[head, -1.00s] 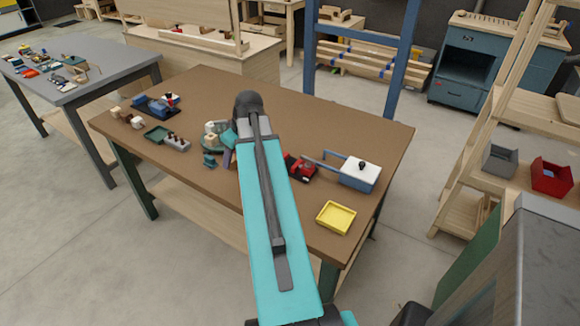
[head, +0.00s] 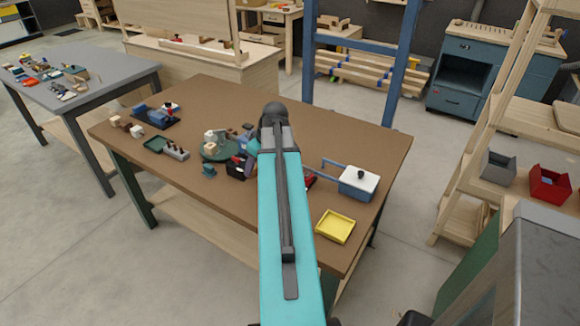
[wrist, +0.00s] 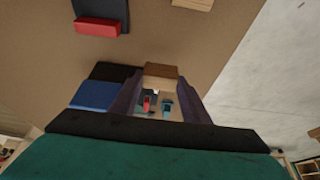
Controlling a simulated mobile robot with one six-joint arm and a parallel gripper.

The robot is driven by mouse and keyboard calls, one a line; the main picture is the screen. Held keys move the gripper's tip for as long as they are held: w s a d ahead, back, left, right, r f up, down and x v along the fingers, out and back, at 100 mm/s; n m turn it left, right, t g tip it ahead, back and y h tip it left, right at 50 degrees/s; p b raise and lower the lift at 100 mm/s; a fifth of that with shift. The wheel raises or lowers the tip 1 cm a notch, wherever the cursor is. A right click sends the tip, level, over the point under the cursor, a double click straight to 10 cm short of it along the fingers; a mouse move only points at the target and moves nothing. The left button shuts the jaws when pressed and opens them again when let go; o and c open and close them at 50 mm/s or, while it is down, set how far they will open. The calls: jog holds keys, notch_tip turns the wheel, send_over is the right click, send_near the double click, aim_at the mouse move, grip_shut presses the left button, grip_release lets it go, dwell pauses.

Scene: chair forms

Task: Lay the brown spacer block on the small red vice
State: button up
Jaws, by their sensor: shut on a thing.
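The brown spacer block (wrist: 162,71) is between the fingertips of my gripper (wrist: 160,84) in the wrist view. My gripper is shut on it. In the head view the arm hides the block and most of the gripper. The small red vice (head: 309,180) is mostly hidden behind my arm, with only a red and dark edge showing on its right side. A red bar on a dark body (wrist: 98,27) shows at the top left of the wrist view, apart from the block; I cannot tell for certain that it is the vice.
A black and blue object (wrist: 98,88) is close beside the gripper's left finger. A blue and white box (head: 358,183) and a yellow tray (head: 335,226) are on the right of the brown table (head: 345,135). A round green stand (head: 219,151) is left of my arm. The table's back is clear.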

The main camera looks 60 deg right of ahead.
jog(key=s+d+p, duration=0.1)
jog(key=s+d, duration=0.1)
jog(key=d, duration=0.1)
jog(key=s+d+f+p, duration=0.1)
jog(key=s+d, duration=0.2)
jog(key=d, duration=0.1)
jog(key=s+d+p, duration=0.1)
jog(key=s+d, duration=0.1)
jog(key=d, duration=0.2)
jog(key=shift+s+d+f+p, duration=0.15)
jog(key=shift+s+p, duration=0.1)
jog(key=shift+p, duration=0.05)
jog(key=shift+f, duration=0.15)
jog(key=shift+f+p, duration=0.75)
jog(key=shift+f, duration=0.85)
jog(key=shift+f, duration=0.2)
jog(key=o, duration=1.1)
jog(key=shift+r, duration=0.3)
jog(key=shift+b+v, duration=1.75)
jog(key=shift+v, duration=4.15)
